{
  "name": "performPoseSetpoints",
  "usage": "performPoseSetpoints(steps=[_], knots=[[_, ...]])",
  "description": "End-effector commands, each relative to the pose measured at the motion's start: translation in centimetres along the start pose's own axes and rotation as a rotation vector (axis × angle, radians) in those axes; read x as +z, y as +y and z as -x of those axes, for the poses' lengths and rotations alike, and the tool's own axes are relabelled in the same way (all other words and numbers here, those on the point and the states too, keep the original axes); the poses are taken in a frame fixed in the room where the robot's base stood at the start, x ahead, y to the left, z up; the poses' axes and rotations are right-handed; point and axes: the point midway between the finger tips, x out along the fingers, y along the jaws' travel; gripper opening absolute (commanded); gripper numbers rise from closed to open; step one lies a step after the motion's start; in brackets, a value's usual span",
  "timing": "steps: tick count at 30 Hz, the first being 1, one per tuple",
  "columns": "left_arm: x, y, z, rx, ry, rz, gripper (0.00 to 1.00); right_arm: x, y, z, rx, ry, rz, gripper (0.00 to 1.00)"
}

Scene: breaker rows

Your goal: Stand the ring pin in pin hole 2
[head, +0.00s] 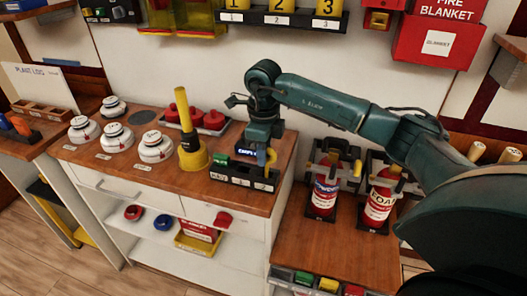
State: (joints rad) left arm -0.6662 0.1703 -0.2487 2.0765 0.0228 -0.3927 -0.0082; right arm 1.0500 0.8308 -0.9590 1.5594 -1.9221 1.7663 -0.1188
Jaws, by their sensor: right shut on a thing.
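My right gripper (266,147) comes down from above over the small dark block (238,176) at the front right of the wooden counter. It is shut on a small yellow piece (271,158), which looks like the ring pin. The piece hangs at the block's right part, close to its top. I cannot tell whether it is in a hole or just above. The block has white labels on its front, too small to read surely, and its holes are partly hidden by my gripper. My left gripper is not in view.
White round detectors (155,147) stand further left, and red round things (214,119) behind. Two red extinguishers (379,199) stand on the lower counter (335,250) at the right.

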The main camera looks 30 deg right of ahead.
Motion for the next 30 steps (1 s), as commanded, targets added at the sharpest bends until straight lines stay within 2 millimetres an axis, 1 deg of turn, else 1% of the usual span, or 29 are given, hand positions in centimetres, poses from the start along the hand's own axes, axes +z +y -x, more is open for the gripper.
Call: performPoseSetpoints(steps=[12, 25, 26, 30], knots=[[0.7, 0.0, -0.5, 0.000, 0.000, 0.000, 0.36, 0.0, 0.0, -1.2, 0.000, 0.000, -0.001, 0.00], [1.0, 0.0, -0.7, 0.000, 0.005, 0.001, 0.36, 0.0, 0.0, -2.2, 0.000, 0.000, -0.001, 0.00], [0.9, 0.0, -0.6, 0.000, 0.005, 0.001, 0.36, 0.0, 0.0, -2.1, 0.000, 0.000, -0.001, 0.17], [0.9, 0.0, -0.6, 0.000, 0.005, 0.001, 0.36, 0.0, 0.0, -2.1, 0.000, 0.000, -0.001, 0.29]])
